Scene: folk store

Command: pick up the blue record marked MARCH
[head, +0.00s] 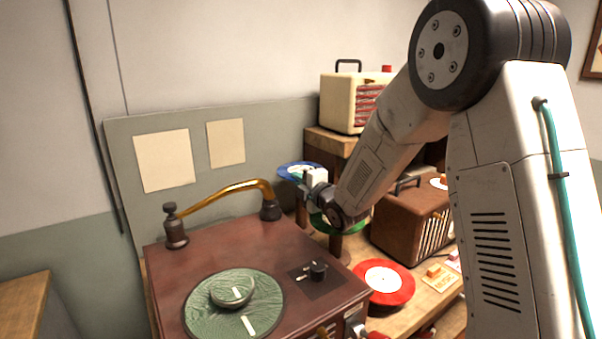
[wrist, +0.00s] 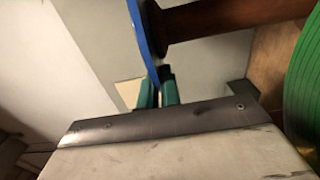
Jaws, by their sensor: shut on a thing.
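The blue record (head: 288,168) shows in the head view beyond my gripper (head: 310,178), above the back right corner of the turntable box. My gripper hides part of it, and no marking can be read. In the wrist view the blue record (wrist: 146,42) is seen nearly edge-on. My gripper's teal fingers (wrist: 158,88) are shut on its rim there. A dark wooden peg (wrist: 205,18) lies right beside the record's face; I cannot tell whether the record is still on it.
A green record (head: 352,224) is below my wrist and also shows in the wrist view (wrist: 304,95). The red-brown turntable box (head: 215,240) stands in front. A red record (head: 366,274), a brown radio (head: 402,228) and a cream case (head: 340,100) are to the right.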

